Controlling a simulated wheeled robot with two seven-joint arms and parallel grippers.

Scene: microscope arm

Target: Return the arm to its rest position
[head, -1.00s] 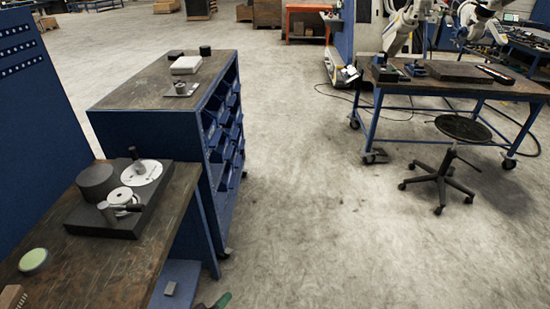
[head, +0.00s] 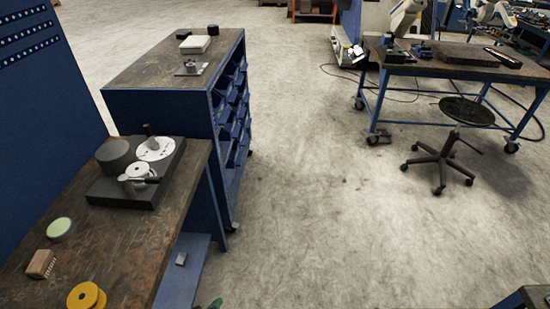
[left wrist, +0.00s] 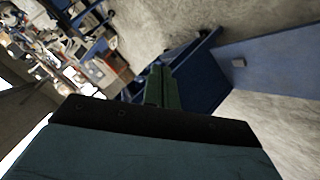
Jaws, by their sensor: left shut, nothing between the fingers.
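The device with the arm stands on the workbench at the left of the head view. It has a dark square base (head: 122,191), a black round block (head: 115,154), a white dial disc (head: 155,149) and a smaller white disc with a short grey arm (head: 138,179) in front. My left gripper barely shows as a green tip (head: 214,304) at the bottom edge, right of the bench and well apart from the device. In the left wrist view its green fingers (left wrist: 158,86) are together and empty. My right gripper is in neither view.
The workbench (head: 125,245) also carries a green-topped round piece (head: 60,228), a brown block (head: 41,263) and a yellow spool (head: 86,296). A blue bin cabinet (head: 160,105) stands behind it. The floor to the right is clear up to a black stool (head: 467,111) and a far table (head: 440,68).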

